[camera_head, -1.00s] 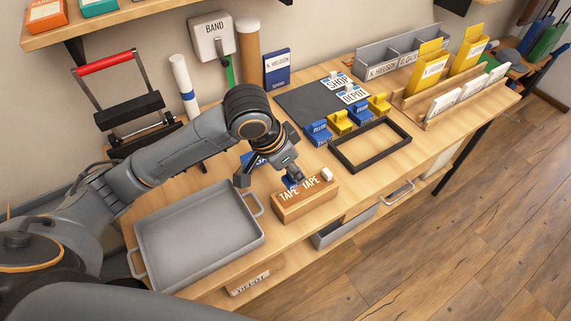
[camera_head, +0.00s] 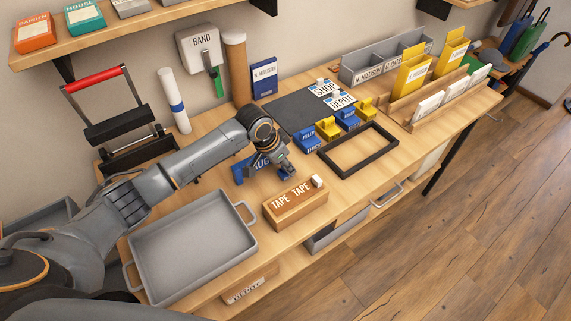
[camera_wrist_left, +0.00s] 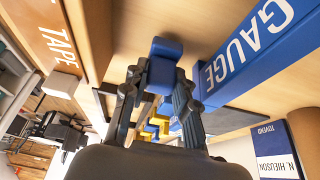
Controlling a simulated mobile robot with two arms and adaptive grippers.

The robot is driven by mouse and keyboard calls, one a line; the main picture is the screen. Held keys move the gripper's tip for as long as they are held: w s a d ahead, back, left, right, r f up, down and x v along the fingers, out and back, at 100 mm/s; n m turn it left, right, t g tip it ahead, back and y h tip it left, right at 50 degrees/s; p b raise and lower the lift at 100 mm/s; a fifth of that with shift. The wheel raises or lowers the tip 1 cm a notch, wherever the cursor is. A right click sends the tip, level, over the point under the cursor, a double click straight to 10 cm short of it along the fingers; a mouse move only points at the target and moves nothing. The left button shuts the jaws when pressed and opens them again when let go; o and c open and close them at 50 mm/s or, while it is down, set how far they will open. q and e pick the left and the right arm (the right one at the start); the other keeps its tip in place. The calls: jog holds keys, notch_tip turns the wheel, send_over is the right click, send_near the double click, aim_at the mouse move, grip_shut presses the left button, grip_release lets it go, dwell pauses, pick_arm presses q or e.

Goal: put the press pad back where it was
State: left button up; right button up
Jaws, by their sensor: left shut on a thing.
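My left gripper (camera_head: 284,167) is shut on a small blue piece, which shows between its fingertips in the left wrist view (camera_wrist_left: 165,50). The gripper is over the bench, just behind the wooden tape box (camera_head: 296,206) and in front of the blue gauge block (camera_head: 262,164). The gauge block is partly hidden by my arm. A press with a red handle (camera_head: 96,77) stands at the back left. My right gripper is not in view.
A grey tray (camera_head: 190,290) lies at the front left. A black frame (camera_head: 345,169), blue and yellow pieces (camera_head: 327,127) and a dark mat (camera_head: 285,113) lie to the right. Sorters and yellow folders (camera_head: 413,69) stand farther right. Bare bench shows around the gauge block.

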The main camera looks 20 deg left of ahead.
pick_arm(q)
jog(key=shift+f, duration=0.5)
jog(key=o, duration=1)
jog(key=shift+f, duration=0.15)
jog(key=shift+c, duration=0.2)
jog(key=v, duration=1.2)
jog(key=shift+s, duration=0.15)
